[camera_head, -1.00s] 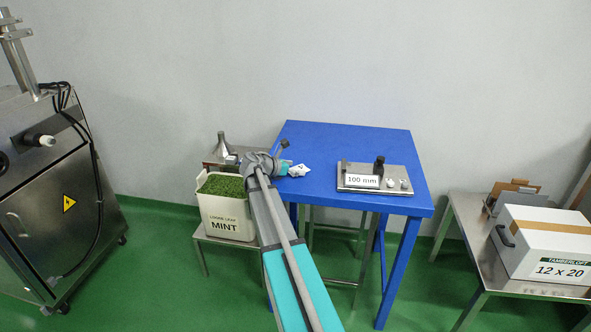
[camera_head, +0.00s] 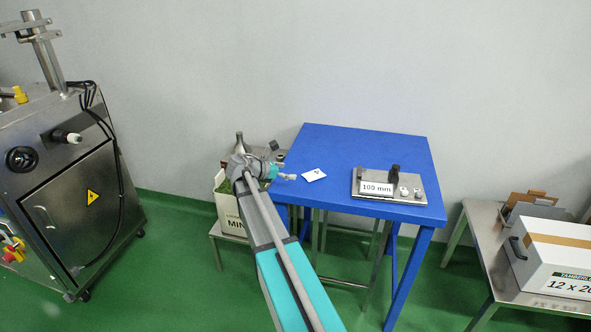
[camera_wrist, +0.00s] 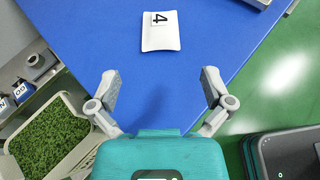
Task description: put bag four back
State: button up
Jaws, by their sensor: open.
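Bag four (camera_wrist: 161,38) is a white packet with a "4" on it. It lies flat on the blue table (camera_wrist: 100,35), and in the head view the bag (camera_head: 314,175) is near the table's left edge. My gripper (camera_wrist: 157,88) is open and empty, with its fingers spread near the table's edge. The bag is ahead of the fingertips and apart from them. In the head view my gripper (camera_head: 290,177) is just left of the bag.
A gauge plate marked "100 mm" (camera_head: 376,188) stands right of the bag. A bin of green mint (camera_wrist: 45,140) and small labelled metal parts (camera_wrist: 22,92) are left of the table. A white box (camera_head: 560,262) sits on a steel table at right. The table's middle is clear.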

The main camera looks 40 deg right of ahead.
jog(key=shift+a+r, duration=0.15)
jog(key=shift+a, duration=0.25)
dwell(0.4)
jog(key=s+a+f+m+y, duration=0.3)
jog(key=s+a+m+y, duration=0.1)
jog(key=a, duration=0.6)
jog(key=s+a+f+m+y, duration=0.4)
jog(key=s+a+m, duration=0.3)
jog(key=a, duration=0.4)
jog(key=s+a+f+m+t+y, duration=0.1)
jog(key=s+a+f+m+y, duration=0.3)
jog(key=a, duration=0.7)
jog(key=s+m+y, duration=0.1)
jog(key=s+m, duration=0.1)
jog(key=shift+s+a+f+y, duration=0.15)
jog(key=shift+s+f+y, duration=0.15)
jog(key=shift+s, duration=0.1)
